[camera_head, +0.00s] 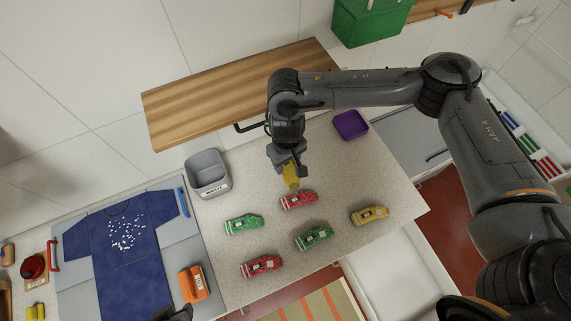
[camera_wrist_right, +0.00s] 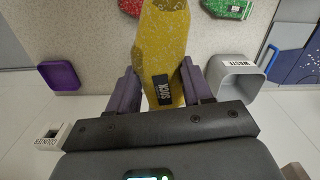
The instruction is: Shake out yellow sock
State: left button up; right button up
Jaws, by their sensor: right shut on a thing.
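A yellow sock (camera_head: 291,178) with light specks hangs from my right gripper (camera_head: 287,166) above the speckled counter. In the right wrist view the sock (camera_wrist_right: 165,50) lies between the two fingers of the gripper (camera_wrist_right: 160,88), its black label reading "SOCK". The fingers are shut on it. Its lower end points away from the wrist. A second yellow sock (camera_head: 369,215) lies on the counter at the right. A dark part at the bottom edge of the head view looks like my left gripper (camera_head: 173,313); its fingers cannot be made out.
Red socks (camera_head: 298,200) and green socks (camera_head: 314,237) lie on the counter (camera_head: 345,175). A grey bin labelled "WASTE" (camera_head: 208,173) stands left, a purple tray (camera_head: 351,125) behind right. A blue shirt (camera_head: 125,250) with white bits and an orange brush (camera_head: 193,284) lie at the left.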

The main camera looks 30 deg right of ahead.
dwell(0.3)
notch_tip(320, 180, up, 20)
jog(key=shift+f, duration=10.05)
